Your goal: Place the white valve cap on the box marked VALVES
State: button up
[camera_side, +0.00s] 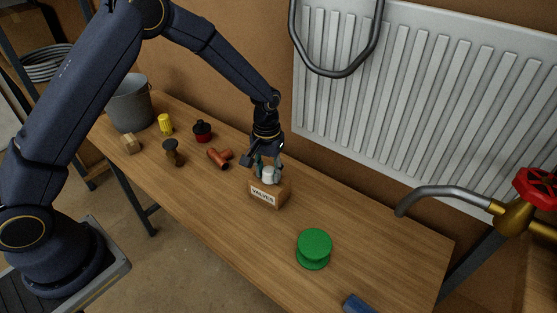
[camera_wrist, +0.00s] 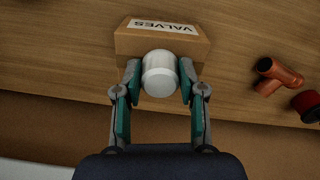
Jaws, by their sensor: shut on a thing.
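The white valve cap (camera_side: 269,175) is between the fingers of my gripper (camera_side: 262,167), at the top of the box marked VALVES (camera_side: 264,198). The wrist view shows the white cap (camera_wrist: 160,74) with a finger of my gripper (camera_wrist: 159,82) against each side. The cardboard box (camera_wrist: 127,42) lies behind the cap in that view, its VALVES label upside down. I cannot tell whether the cap's underside touches the box, as that contact is hidden.
A copper pipe tee (camera_side: 220,157), a red and black part (camera_side: 202,131), a dark brown part (camera_side: 173,152), a yellow part (camera_side: 165,123) and a grey bucket (camera_side: 130,104) stand left on the bench. A green spool-shaped part (camera_side: 314,248) stands right of the box. A radiator (camera_side: 420,80) hangs behind.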

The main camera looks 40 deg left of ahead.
aim_at(268, 170)
jog(key=o, duration=0.7)
jog(key=shift+o, duration=0.2)
jog(key=s+a+r+t, duration=0.1)
jog(key=s+r, duration=0.1)
jog(key=r, duration=0.8)
jog(key=s+a+r, duration=0.1)
jog(key=s+r, duration=0.2)
jog(key=r, duration=0.7)
jog(key=s+a+r+m+t, duration=0.1)
jog(key=s+a+r+t, duration=0.1)
jog(key=s, duration=0.8)
jog(key=s+a+r+m+t, duration=0.1)
jog(key=s+a+r+t, duration=0.1)
jog(key=s, duration=0.8)
notch_tip(268, 170, up, 2)
jog(key=shift+a+r+m+t, duration=0.15)
jog(key=shift+a+m+t, duration=0.2)
jog(key=shift+a, duration=0.2)
jog(key=shift+s, duration=0.1)
